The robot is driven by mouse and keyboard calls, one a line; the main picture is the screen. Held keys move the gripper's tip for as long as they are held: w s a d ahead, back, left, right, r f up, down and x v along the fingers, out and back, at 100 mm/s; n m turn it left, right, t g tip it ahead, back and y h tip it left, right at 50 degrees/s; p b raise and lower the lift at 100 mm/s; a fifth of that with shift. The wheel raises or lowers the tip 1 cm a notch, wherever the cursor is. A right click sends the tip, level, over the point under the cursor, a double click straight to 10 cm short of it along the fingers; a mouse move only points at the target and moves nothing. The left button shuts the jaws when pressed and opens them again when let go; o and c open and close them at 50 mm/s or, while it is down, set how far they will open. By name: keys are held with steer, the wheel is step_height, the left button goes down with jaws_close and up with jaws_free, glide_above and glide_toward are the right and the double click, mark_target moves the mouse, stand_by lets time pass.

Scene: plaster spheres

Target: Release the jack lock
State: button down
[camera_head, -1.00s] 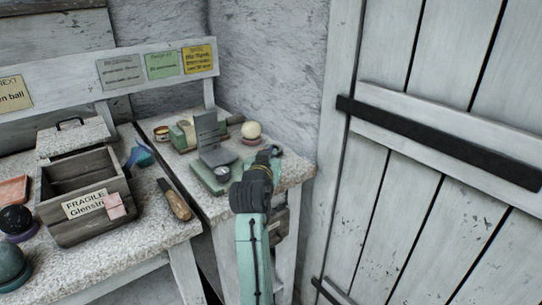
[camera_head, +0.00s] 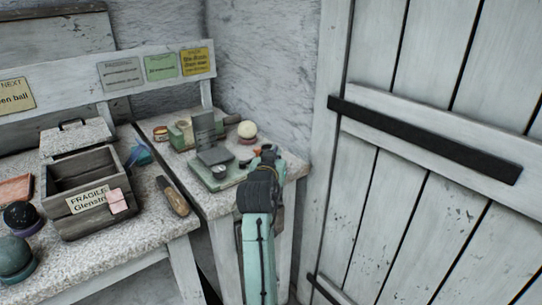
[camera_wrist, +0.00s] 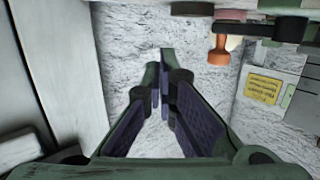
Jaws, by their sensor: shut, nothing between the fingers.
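A green device (camera_head: 226,178) with a dark grey upright plate (camera_head: 205,130) and a small round dial stands on the small right-hand bench in the head view. An orange knob (camera_wrist: 219,50) shows at upper right in the wrist view, beside dark round parts. A bit of orange also shows just left of my gripper in the head view. Which part is the jack lock I cannot tell for sure. My gripper (camera_head: 268,150) is over the bench's right side, partly hidden by its own wrist. In the wrist view its fingers (camera_wrist: 165,88) are shut and empty, apart from the knob.
A pale ball (camera_head: 247,129) sits at the back of the small bench (camera_head: 218,206). A wooden crate (camera_head: 85,205), a wooden-handled tool (camera_head: 173,197) and dark balls are on the left bench. A plank door (camera_head: 420,150) stands right; a yellow sign (camera_head: 197,61) hangs behind.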

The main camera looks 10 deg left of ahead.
steer(key=s+d+r+b, duration=0.1)
steer(key=s+d, duration=0.3)
steer(key=d, duration=0.4)
steer(key=shift+s+d+r+b, duration=0.3)
steer(key=shift+s+d+b, duration=0.1)
steer(key=shift+b, duration=0.45)
